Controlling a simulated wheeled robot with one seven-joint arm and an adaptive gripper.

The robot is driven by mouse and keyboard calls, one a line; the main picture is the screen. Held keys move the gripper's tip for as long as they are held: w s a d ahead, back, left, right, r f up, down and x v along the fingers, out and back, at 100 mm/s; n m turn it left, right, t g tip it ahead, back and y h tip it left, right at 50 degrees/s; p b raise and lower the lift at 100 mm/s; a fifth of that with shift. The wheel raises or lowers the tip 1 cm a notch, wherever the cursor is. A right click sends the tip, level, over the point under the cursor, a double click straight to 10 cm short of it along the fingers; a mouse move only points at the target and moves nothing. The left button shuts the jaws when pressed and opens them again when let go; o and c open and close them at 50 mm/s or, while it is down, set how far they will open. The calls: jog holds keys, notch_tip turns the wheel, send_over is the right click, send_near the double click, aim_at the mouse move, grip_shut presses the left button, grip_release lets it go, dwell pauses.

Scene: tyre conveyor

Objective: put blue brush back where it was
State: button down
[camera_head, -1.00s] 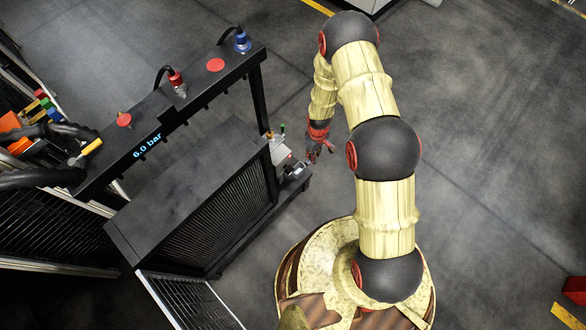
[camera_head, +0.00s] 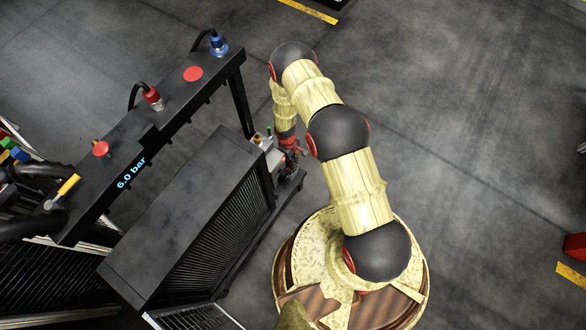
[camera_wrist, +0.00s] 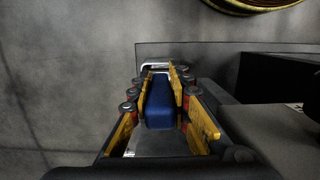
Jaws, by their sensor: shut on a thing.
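The blue brush (camera_wrist: 158,103) shows in the wrist view as a dark blue block between the yellow-sided fingers of my gripper (camera_wrist: 160,85). My gripper is shut on it. In the head view my gripper (camera_head: 291,148) is at the right end of the dark cabinet, close beside the small light-coloured fittings there. The brush cannot be made out in the head view. In the wrist view a pale metal bracket (camera_wrist: 152,66) shows just beyond the fingertips, and I cannot tell whether the brush touches it.
The dark cabinet (camera_head: 190,215) has a grilled side. Above it runs a black rail (camera_head: 150,135) with a red fitting (camera_head: 152,96), a blue fitting (camera_head: 218,46) and a "6.0 bar" display. Open grey floor (camera_head: 460,130) lies to the right.

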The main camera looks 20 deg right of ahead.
jog(key=shift+f+b, duration=0.8)
jog(key=shift+f, duration=1.85)
jog(key=shift+f, duration=0.1)
jog(key=c, duration=1.7)
grip_release()
jog(key=shift+o, duration=0.2)
